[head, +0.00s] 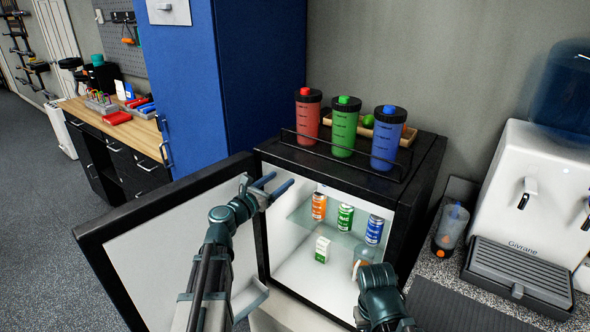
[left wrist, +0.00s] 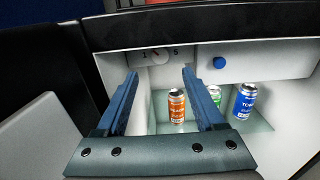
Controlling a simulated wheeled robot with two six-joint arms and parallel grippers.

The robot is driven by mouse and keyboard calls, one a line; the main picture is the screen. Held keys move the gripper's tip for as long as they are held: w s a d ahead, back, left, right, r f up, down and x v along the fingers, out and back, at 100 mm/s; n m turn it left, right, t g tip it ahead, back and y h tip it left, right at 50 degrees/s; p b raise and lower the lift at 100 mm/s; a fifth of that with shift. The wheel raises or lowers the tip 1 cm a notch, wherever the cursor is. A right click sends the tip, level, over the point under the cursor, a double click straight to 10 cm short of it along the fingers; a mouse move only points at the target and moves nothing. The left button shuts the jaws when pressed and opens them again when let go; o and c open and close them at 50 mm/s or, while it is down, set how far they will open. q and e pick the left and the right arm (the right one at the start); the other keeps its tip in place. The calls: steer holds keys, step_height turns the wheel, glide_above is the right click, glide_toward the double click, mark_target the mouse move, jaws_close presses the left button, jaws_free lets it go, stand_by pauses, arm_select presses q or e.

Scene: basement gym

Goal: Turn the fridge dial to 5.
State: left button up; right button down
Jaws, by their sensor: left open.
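The small black fridge (head: 432,160) stands open, its door (head: 170,245) swung out to the left. In the left wrist view, a pale dial plate (left wrist: 152,58) marked 1 and 5 is under the fridge's top edge, with a small red mark on it. The exact setting is too small to read. A round blue knob (left wrist: 219,62) is to its right. My left gripper (head: 284,178) is open and empty at the upper left of the fridge opening. In the left wrist view its fingers (left wrist: 160,73) point up towards the dial, which lies between and beyond them.
Orange (head: 319,206), green (head: 345,217) and blue (head: 374,230) cans stand on the glass shelf, with a small carton (head: 322,249) below. Shaker bottles (head: 343,127) stand railed on top. My right arm (head: 382,297) is before the opening's lower right. A water dispenser (head: 525,190) stands right.

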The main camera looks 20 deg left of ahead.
arm_select(q)
steer(key=x, duration=0.8)
steer(key=shift+w, duration=0.1)
steer(key=shift+c, duration=0.2)
jaws_close()
